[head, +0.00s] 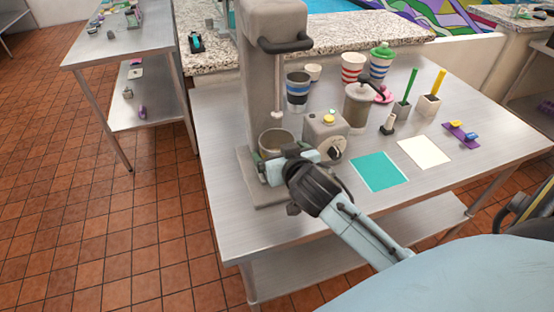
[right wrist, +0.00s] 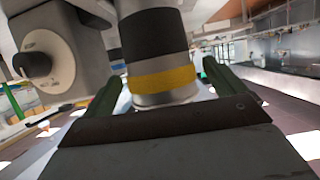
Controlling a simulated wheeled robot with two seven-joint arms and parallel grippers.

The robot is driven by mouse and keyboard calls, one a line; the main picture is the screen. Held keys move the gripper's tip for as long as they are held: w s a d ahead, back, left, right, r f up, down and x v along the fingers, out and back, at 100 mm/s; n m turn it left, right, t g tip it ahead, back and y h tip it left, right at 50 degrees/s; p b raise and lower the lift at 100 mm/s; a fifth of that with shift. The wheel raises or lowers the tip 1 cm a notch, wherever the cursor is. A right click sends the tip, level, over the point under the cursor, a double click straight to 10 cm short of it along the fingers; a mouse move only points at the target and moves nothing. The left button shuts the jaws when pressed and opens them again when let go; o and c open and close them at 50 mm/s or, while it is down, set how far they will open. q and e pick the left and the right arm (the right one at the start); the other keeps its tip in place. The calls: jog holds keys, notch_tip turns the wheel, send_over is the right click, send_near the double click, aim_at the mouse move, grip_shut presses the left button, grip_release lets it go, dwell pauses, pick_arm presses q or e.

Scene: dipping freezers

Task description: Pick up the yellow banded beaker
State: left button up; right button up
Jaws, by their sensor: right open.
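The yellow banded beaker (right wrist: 163,78) stands in front of my right gripper in the right wrist view, grey with a dark upper band and a yellow band. In the head view a grey beaker (head: 277,141) stands on the base of the tall grey stand, its lower part hidden by my gripper. My right gripper (head: 278,156) is open and low at the beaker's near side. In the right wrist view its green fingers lie on both sides of the beaker, with a gap visible at the right finger. I cannot tell whether the left finger touches. My left gripper is not in view.
The grey stand (head: 275,60) rises behind the beaker. A box with a round knob (head: 325,131) stands close on the right. Cups, including a blue-banded cup (head: 298,91), and a lidded pot (head: 358,108) stand behind. A teal mat (head: 380,171) and cream mat (head: 424,151) lie right.

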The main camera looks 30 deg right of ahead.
aim_at(270, 141)
jog(key=shift+x, duration=1.4)
jog(key=shift+c, duration=0.4)
